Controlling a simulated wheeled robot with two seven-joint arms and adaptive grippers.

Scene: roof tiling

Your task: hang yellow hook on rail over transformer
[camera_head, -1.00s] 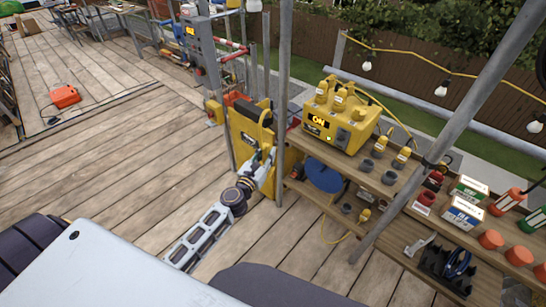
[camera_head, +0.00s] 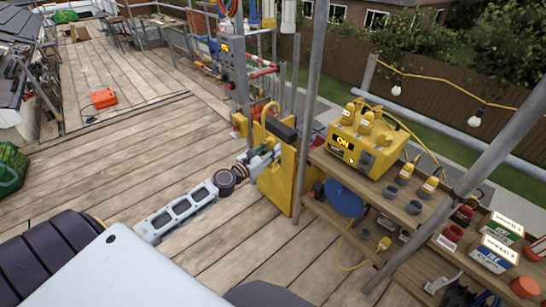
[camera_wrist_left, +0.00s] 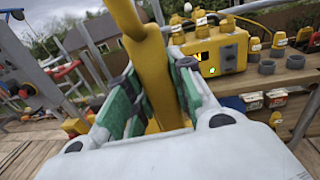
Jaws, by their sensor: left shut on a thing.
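My left gripper (camera_head: 268,157) is shut on the yellow hook. In the left wrist view the green-padded fingers of the gripper (camera_wrist_left: 150,100) close on the thick yellow shaft of the hook (camera_wrist_left: 150,65), which runs up out of the picture. The yellow transformer (camera_head: 355,152), with a lit display and yellow plugs on top, stands on the wooden shelf to the right. It also shows in the wrist view (camera_wrist_left: 222,52). I cannot make out the rail with certainty.
A grey metal post (camera_head: 309,100) rises between the hook and the transformer. A slanted grey pole (camera_head: 470,185) crosses the shelf unit (camera_head: 392,205), which holds grey cups and boxes. A blue disc (camera_head: 343,198) sits below. The deck to the left is mostly open, with an orange case (camera_head: 104,98).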

